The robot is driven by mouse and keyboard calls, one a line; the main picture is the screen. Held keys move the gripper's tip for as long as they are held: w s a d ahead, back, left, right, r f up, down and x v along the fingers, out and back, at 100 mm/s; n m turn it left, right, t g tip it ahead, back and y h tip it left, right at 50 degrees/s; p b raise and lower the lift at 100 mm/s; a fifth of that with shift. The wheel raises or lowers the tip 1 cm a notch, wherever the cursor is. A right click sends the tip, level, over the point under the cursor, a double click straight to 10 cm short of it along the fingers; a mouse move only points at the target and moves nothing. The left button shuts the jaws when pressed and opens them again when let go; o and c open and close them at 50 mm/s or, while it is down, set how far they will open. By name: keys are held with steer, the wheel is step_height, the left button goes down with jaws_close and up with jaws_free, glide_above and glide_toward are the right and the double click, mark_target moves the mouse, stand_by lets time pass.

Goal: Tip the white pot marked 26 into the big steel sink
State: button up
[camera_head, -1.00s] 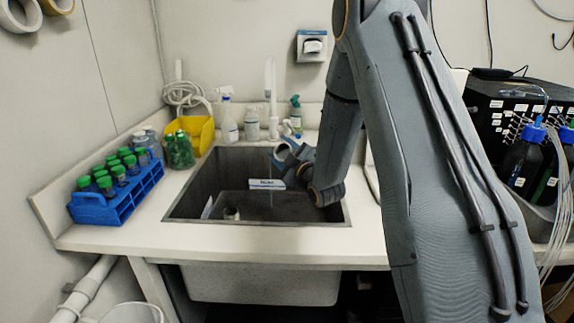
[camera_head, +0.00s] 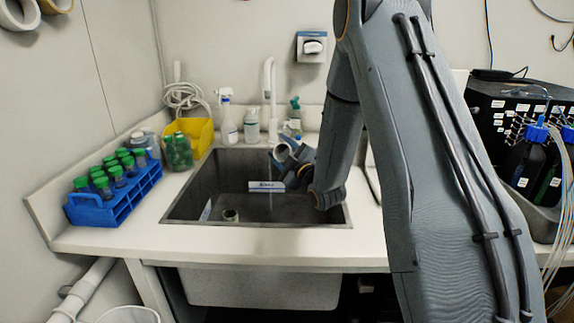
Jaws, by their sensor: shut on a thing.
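My gripper (camera_head: 291,160) is over the big steel sink (camera_head: 200,187), toward its right rear part, and is small and partly hidden by its own arm.
A white label (camera_head: 266,186) is on the sink's back wall. A blue rack (camera_head: 118,205) of green-capped bottles stands left of the sink. A yellow bin (camera_head: 201,135), spray bottle (camera_head: 228,122) and white tap (camera_head: 268,90) stand behind. Dark equipment (camera_head: 500,105) is at the right.

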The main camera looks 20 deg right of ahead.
steer(key=shift+a+r+n+b, duration=0.1)
steer(key=shift+r+n+b, duration=0.15)
steer(key=shift+n+b, duration=0.4)
steer(key=shift+s+a+r+n+t+y+b, duration=0.15)
steer(key=shift+r+n+t+y+b, duration=0.35)
steer(key=shift+n+b, duration=0.65)
steer(key=shift+y+b, duration=0.3)
steer(key=shift+b, duration=0.55)
steer(key=shift+s+a+r+n+t+b, duration=0.15)
steer(key=shift+n+t+b, duration=0.15)
steer(key=shift+n+b, duration=0.35)
steer(key=shift+s+a+r+n+y+b, duration=0.15)
steer(key=shift+r+n+y+b, duration=0.2)
steer(key=shift+n+b, duration=0.4)
steer(key=shift+f, duration=0.1)
steer(key=shift+d+f+m+p, duration=0.2)
steer(key=shift+m+p, duration=0.7)
steer(key=shift+m, duration=0.2)
steer(key=shift+w+d+f+m+h, duration=0.15)
steer(key=shift+w+f+m+h, duration=0.2)
steer(key=shift+m+h, duration=0.4)
